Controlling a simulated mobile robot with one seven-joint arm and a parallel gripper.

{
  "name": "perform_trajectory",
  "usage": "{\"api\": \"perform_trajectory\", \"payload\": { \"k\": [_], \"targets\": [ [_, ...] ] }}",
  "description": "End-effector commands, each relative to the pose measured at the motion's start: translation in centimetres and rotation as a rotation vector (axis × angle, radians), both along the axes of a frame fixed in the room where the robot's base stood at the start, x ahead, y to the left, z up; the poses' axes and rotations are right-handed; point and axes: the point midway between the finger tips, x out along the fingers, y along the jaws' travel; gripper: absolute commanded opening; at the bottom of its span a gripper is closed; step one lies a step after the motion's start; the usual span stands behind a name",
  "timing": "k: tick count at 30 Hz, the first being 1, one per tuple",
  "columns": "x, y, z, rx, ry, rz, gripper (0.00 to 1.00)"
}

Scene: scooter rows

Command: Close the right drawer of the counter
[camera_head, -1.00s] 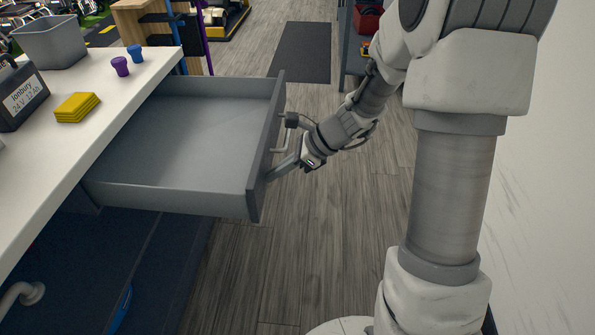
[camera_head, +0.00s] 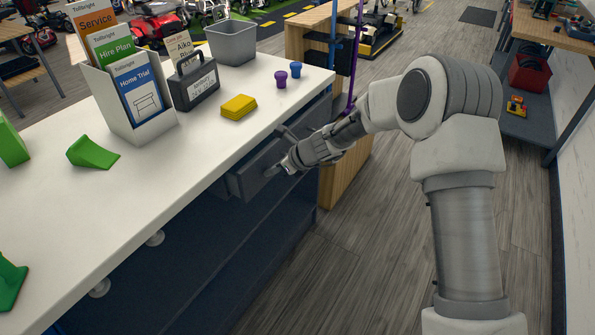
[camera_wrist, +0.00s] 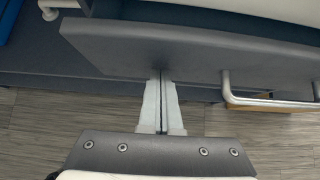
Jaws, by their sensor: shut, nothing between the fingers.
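The grey right drawer (camera_head: 256,176) is in the counter (camera_head: 185,185) and stands out only a little from its face, under the white top. Its front panel (camera_wrist: 190,52) fills the upper part of the wrist view, with a pale bar handle (camera_wrist: 270,102) on its right. My gripper (camera_head: 274,170) is shut and empty. In the wrist view its fingertips (camera_wrist: 162,76) meet the drawer front, left of the handle; I cannot tell how firmly they press. The inside of the drawer is hidden in the head view.
On the counter top are a yellow block (camera_head: 239,107), purple (camera_head: 281,79) and blue (camera_head: 294,72) knobs, a grey bin (camera_head: 232,42), a dark battery case (camera_head: 194,88) and a leaflet holder (camera_head: 128,100). The wooden floor (camera_head: 365,255) between counter and arm is clear.

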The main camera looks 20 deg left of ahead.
Motion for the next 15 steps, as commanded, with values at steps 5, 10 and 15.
{"api": "perform_trajectory", "payload": {
  "k": [5,10,15],
  "targets": [
    [0.3,2.7,0.2,0.0,-0.001,0.001,0.0],
    [0.4,3.9,0.1,0.0,-0.001,0.001,0.0],
    [0.5,4.3,0.1,0.002,-0.001,-0.001,0.0]
  ]
}}
